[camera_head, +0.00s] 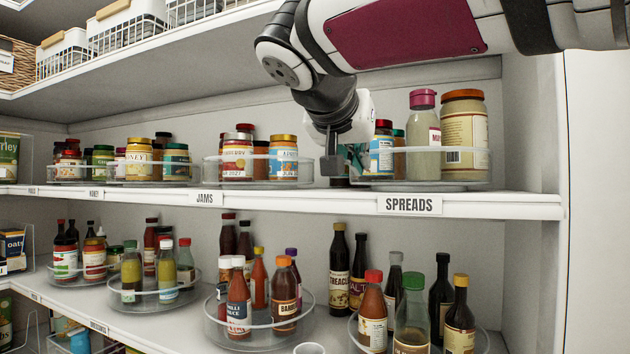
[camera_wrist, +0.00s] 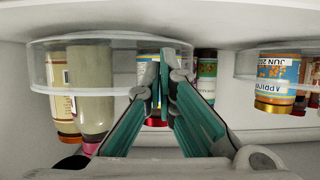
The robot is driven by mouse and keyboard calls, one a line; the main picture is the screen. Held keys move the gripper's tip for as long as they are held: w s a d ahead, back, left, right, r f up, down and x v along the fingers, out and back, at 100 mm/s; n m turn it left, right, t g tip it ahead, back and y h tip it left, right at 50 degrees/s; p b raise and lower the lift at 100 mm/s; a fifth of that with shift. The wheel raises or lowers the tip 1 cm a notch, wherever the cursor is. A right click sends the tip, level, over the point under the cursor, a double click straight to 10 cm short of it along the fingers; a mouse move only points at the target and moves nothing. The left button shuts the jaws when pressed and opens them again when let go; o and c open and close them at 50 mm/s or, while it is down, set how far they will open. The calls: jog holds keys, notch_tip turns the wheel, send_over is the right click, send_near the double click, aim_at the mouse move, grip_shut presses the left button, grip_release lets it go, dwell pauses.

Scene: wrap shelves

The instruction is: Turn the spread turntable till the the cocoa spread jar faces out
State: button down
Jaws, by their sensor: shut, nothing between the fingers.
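The spread turntable (camera_head: 418,185) is a clear round tray with a low rim above the SPREADS label (camera_head: 409,205). It bears a large orange-lidded jar (camera_head: 464,135) with a barcode turned outward, a magenta-capped bottle (camera_head: 424,135), a red-lidded jar with a blue label (camera_head: 381,153) and a darker jar (camera_head: 399,150) behind. I cannot tell which is the cocoa spread; no label reads so. My gripper (camera_head: 332,168) is shut and empty, pointing down at the turntable's left side. In the wrist view its fingertips (camera_wrist: 165,75) overlap the rim; contact is unclear.
The jams turntable (camera_head: 258,180) stands close on the left, with a narrow gap between. The honey turntable (camera_head: 125,180) is farther left. The upper shelf (camera_head: 190,75) hangs above my arm. Bottles fill the shelf below. A side wall (camera_head: 530,130) closes the right.

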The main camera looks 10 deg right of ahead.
aim_at(414, 164)
jog(key=shift+w+d, duration=0.3)
jog(key=shift+d, duration=0.45)
jog(key=shift+s, duration=0.1)
jog(key=shift+s+d+b, duration=0.2)
jog(key=shift+s+d, duration=0.1)
jog(key=shift+s, duration=0.2)
jog(key=shift+s+d+b, duration=0.15)
jog(key=shift+s+d, duration=0.15)
jog(key=shift+s, duration=0.2)
jog(key=shift+s+d, duration=0.1)
jog(key=shift+s+d, duration=0.6)
jog(key=shift+s, duration=0.35)
jog(key=shift+d, duration=0.15)
jog(key=shift+s+d+b, duration=0.3)
jog(key=shift+s+d, duration=0.4)
jog(key=shift+d, duration=0.2)
jog(key=shift+r, duration=0.1)
